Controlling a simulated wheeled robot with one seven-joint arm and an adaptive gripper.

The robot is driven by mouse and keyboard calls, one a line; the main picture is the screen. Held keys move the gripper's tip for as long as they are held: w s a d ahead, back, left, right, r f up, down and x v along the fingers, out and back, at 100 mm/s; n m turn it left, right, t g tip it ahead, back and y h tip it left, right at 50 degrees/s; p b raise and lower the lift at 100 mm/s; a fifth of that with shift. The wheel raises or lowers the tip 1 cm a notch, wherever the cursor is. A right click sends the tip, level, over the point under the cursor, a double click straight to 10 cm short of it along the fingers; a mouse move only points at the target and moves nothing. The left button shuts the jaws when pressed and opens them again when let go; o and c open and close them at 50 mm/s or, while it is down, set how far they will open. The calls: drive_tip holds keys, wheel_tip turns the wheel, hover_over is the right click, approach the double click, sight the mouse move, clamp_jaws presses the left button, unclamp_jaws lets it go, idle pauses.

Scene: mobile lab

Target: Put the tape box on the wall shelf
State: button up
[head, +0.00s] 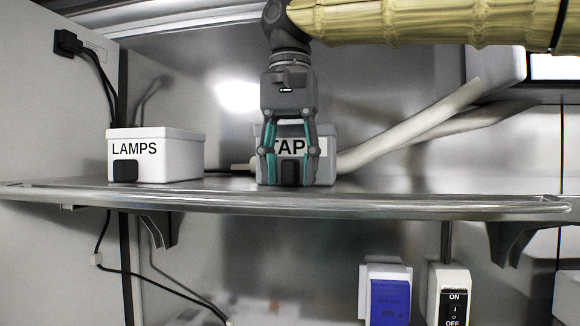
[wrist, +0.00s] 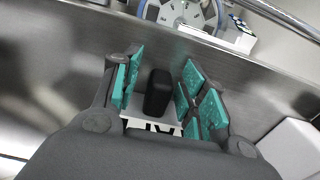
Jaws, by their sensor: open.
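The tape box (head: 326,168), a white box with a partly hidden label reading "TAP", stands upright on the metal wall shelf (head: 400,203). In the wrist view a strip of its white front and label (wrist: 152,126) shows. A black knob (head: 290,173) sticks out of its front; it also shows in the wrist view (wrist: 158,93). My gripper (head: 289,180) points down in front of the box. Its teal-padded fingers are open on either side of the knob, and in the wrist view (wrist: 160,85) gaps show between knob and pads. My gripper hides part of the label.
A white box marked LAMPS (head: 170,155) stands to the left on the same shelf. A pale hose (head: 410,125) runs down to the shelf on the right. Below are a blue-fronted box (head: 388,296) and an ON/OFF switch (head: 453,300).

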wheel_tip(320, 180, up, 12)
drive_tip(key=b, duration=0.2)
idle(0.6)
drive_tip(key=shift+c, duration=0.2)
idle(1.1)
